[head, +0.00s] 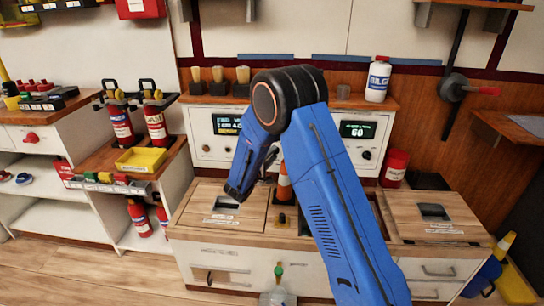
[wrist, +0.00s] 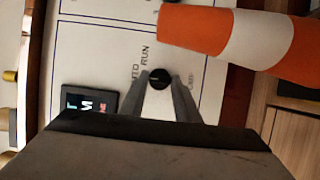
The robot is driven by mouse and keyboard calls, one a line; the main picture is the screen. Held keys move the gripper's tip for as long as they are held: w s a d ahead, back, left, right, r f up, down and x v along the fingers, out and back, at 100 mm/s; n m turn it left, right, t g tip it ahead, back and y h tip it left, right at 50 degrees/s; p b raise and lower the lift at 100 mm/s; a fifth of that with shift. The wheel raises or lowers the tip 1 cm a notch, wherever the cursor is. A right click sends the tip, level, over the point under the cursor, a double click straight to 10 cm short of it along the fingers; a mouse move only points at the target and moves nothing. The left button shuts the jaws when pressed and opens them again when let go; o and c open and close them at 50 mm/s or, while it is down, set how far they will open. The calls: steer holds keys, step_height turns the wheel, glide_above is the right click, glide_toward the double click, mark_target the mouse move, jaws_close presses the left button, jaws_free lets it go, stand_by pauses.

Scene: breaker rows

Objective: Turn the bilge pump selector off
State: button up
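The selector, a small round black knob (wrist: 159,79), sits on a white panel (wrist: 95,60) in the wrist view. The words AUTO and RUN are printed to its left. Its pointer is too dark to read. My gripper (wrist: 162,76) has one finger on each side of the knob. The fingers are spread, with a small gap at the right; I cannot tell whether either touches it. In the head view, my blue arm hides the knob and the gripper's fingertips.
An orange and white cone (wrist: 235,38) stands close by the knob; it also shows beside my arm in the head view (head: 284,190). A dark display (wrist: 88,103) is left of the knob. A white bottle (head: 377,80) stands on the console top.

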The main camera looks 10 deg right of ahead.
steer(key=shift+f+n, duration=0.1)
steer(key=shift+n, duration=0.3)
steer(key=shift+d+f+n+t, duration=0.15)
steer(key=shift+n+t, duration=0.8)
steer(key=shift+n, duration=1.3)
steer(key=shift+f+n+t, duration=0.2)
steer(key=shift+n+t, duration=0.75)
steer(key=shift+n, duration=1.3)
steer(key=o, duration=1)
steer(key=shift+o, duration=0.2)
steer(key=shift+s, duration=0.15)
steer(key=v, duration=1.7)
steer(key=shift+f, duration=0.2)
